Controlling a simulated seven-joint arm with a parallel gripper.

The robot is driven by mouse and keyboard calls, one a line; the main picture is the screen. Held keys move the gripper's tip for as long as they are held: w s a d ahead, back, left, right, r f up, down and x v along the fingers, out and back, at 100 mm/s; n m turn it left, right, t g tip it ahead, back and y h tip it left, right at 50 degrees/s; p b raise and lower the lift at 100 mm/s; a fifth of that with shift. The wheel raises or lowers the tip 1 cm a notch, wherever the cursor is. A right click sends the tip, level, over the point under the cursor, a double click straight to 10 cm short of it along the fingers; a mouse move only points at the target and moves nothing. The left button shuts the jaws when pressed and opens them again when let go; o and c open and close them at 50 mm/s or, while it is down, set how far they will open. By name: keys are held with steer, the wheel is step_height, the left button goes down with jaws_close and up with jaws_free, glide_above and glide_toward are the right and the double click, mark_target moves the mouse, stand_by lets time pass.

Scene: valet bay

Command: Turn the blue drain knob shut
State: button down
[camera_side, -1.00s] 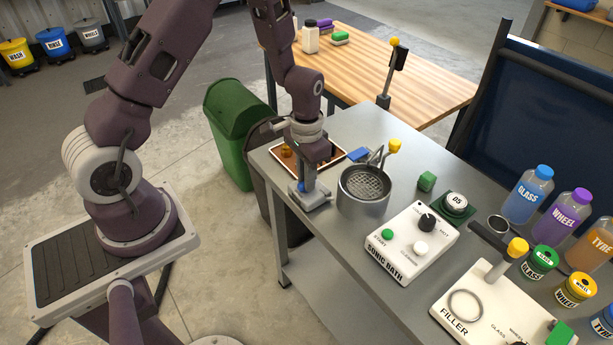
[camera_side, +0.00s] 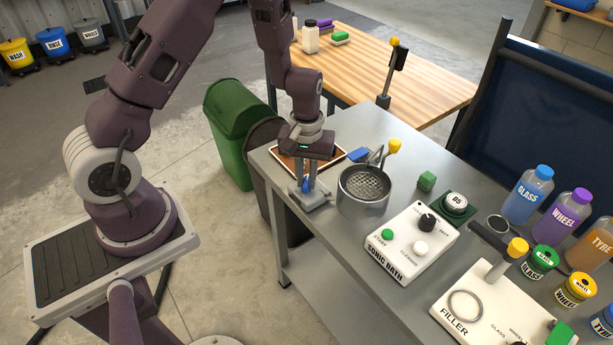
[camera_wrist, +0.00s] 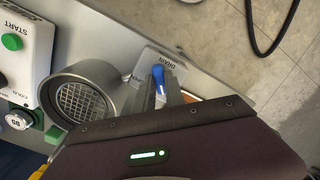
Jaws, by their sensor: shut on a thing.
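The blue drain knob (camera_wrist: 159,79) sits on a grey drain block marked DRAIN (camera_wrist: 165,58), near the table's corner. My gripper (camera_wrist: 163,84) points down over the block, with its fingers on both sides of the blue knob, shut on it. In the side view my gripper (camera_side: 305,185) is at the block (camera_side: 314,201), and the knob (camera_side: 306,186) shows as a small blue patch between the fingers. The knob's lower part is hidden by the fingers, and I cannot tell its exact setting.
A round metal bath with a mesh basket (camera_side: 364,187) stands close to the right of the block. The white sonic bath control box (camera_side: 412,243) is farther right. A brown tray (camera_side: 335,155) lies behind my gripper. Green and dark bins (camera_side: 228,130) stand off the table's left edge.

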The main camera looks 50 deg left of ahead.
mark_target(307, 181)
steer(key=shift+w+r+n, duration=0.1)
steer(key=shift+n, duration=0.3)
steer(key=c, duration=1.4)
jaws_free()
step_height(307, 181, up, 7)
steer(key=shift+r, duration=0.1)
